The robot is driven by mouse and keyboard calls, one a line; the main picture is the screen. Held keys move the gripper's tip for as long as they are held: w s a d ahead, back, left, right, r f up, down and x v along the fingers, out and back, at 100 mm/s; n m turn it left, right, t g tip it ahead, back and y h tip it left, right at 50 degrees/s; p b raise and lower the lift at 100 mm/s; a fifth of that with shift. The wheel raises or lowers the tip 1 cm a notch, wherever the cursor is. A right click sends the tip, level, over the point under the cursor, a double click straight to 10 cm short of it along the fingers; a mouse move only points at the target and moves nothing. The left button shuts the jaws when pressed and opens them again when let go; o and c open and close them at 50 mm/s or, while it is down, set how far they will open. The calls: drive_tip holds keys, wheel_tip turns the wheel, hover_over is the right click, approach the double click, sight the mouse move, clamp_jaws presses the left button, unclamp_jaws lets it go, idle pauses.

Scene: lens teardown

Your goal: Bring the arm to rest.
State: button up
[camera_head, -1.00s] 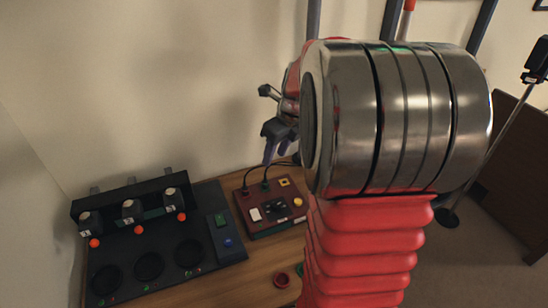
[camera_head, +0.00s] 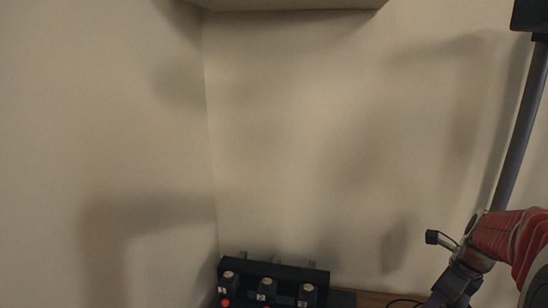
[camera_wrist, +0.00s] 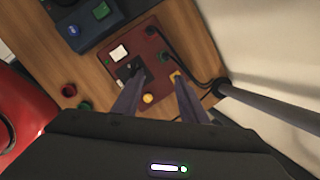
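My arm enters the head view at the lower right, with red ribbed sleeves and metal joints. My gripper (camera_head: 448,292) is at its end, near the bottom edge, partly cut off. In the wrist view my gripper (camera_wrist: 159,78) shows two dark fingers set apart, with nothing held between them. The fingers point down over a dark red control box (camera_wrist: 151,50) on the wooden table (camera_wrist: 97,88). The gap between the fingertips and the box cannot be judged exactly.
A black rack with several numbered cylinders (camera_head: 268,272) stands by the wall. A red ring (camera_wrist: 69,90) and a green ring (camera_wrist: 85,105) are on the table. A grey pole (camera_wrist: 262,108) is at right.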

drive_tip(key=s+a+r+n, duration=0.2)
drive_tip(key=s+a+n, duration=0.3)
drive_tip(key=a+n, duration=0.3)
drive_tip(key=s+a+r+n+t, duration=0.1)
drive_tip(key=s+a+r+n, duration=0.2)
drive_tip(key=s+a+n, duration=0.2)
drive_tip(key=s+a+r+n+t, duration=0.1)
drive_tip(key=s+a+n, duration=0.4)
drive_tip(key=a+n, duration=0.7)
drive_tip(key=r+n, duration=0.1)
drive_tip(key=n, duration=0.3)
drive_tip(key=shift+s+r+h, duration=0.3)
drive_tip(key=shift+s+r, duration=0.05)
drive_tip(key=shift+s, duration=0.05)
drive_tip(key=shift+a, duration=0.1)
